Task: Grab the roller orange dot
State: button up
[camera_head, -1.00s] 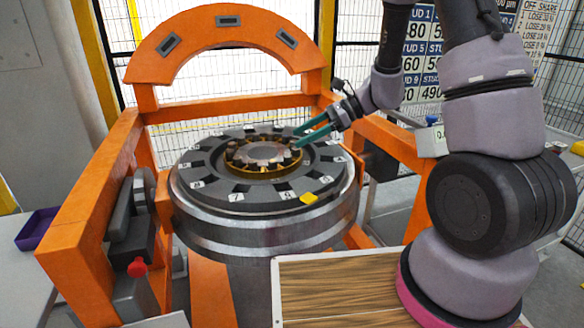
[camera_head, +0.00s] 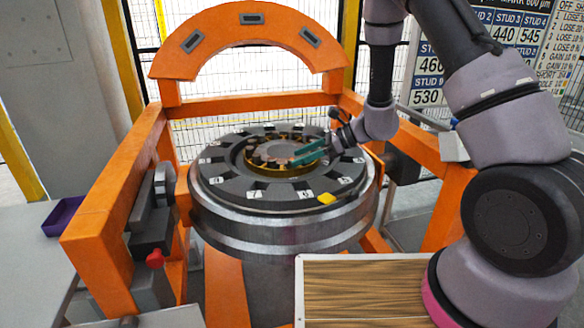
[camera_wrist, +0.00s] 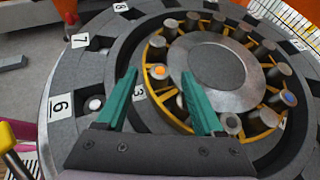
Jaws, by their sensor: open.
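The roller with the orange dot (camera_wrist: 160,71) stands in the yellow cage ring (camera_wrist: 157,86) in the wrist view. My gripper (camera_wrist: 158,74) is open, and its two teal fingers point at the ring. In that picture the orange-dot roller appears between the two fingertips; I cannot tell how far the tips are above or short of it. In the head view my gripper (camera_head: 297,155) reaches in from the right over the cage ring. The orange dot cannot be made out in the head view.
Other rollers stand around the ring, one with a blue dot (camera_wrist: 289,98). The dark slotted disc (camera_head: 225,182) around it carries number tags and a yellow piece (camera_head: 327,199). An orange frame (camera_head: 110,215) surrounds the disc, with an arch (camera_head: 250,50) behind. A purple tray (camera_head: 62,217) is at left.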

jog(key=shift+x, duration=0.9)
jog(key=shift+c, duration=0.3)
grip_shut()
